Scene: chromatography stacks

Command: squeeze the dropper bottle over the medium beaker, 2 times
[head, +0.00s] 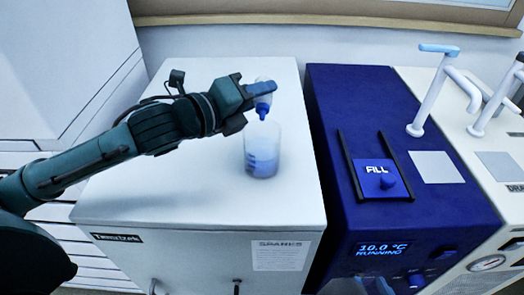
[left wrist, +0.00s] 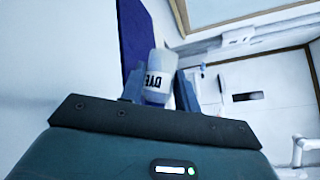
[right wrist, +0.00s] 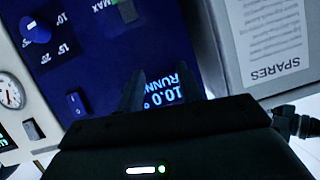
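The dropper bottle (head: 264,92) is white with a blue tip that points down in the head view. My left gripper (head: 256,88) is shut on it and holds it above the beaker. In the left wrist view the bottle (left wrist: 154,75) sits between the two fingers, with dark letters on its label. The clear beaker (head: 263,150) stands upright on the white cabinet top, with blue marks and a bluish lower part. The blue tip is over its mouth, near the rim. My right gripper (right wrist: 162,92) is open and empty in front of the blue unit's display.
The white cabinet (head: 190,205) has free room around the beaker. To its right stands a blue unit (head: 335,110) with a FILL slider (head: 378,178) and a lit display (head: 384,248). Further right, white taps (head: 432,90) rise from a pale counter. A wall is behind.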

